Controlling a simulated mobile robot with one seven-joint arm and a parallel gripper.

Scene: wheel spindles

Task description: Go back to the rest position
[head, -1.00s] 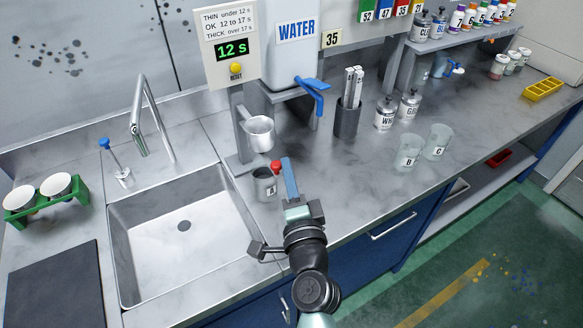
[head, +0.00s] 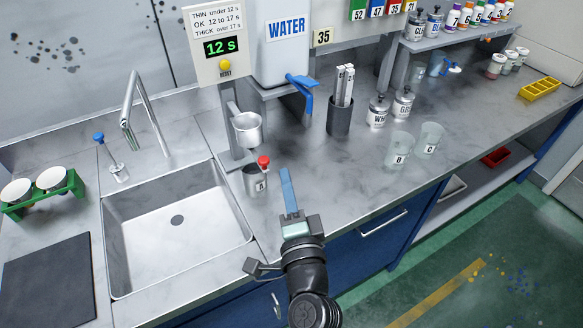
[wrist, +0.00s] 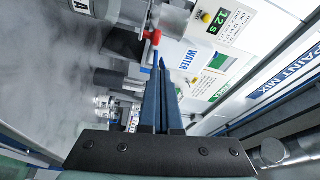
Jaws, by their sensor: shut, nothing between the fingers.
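My gripper (head: 286,180) is over the counter's front edge, to the right of the sink, with its blue fingers together and nothing between them. The shut fingers also show in the wrist view (wrist: 158,85). A cup marked A (head: 254,184) stands on the counter left of my fingertips, apart from them. A red knob (head: 263,161) shows just above the cup. A metal viscosity cup (head: 247,130) hangs on the stand above it. The timer panel (head: 220,48) reads 12 s.
The sink (head: 150,245) is at the left. Clear cups B (head: 398,150) and C (head: 430,139) stand right of my gripper. A holder with white sticks (head: 340,115) and two metal cans stand behind. The floor at the right is free.

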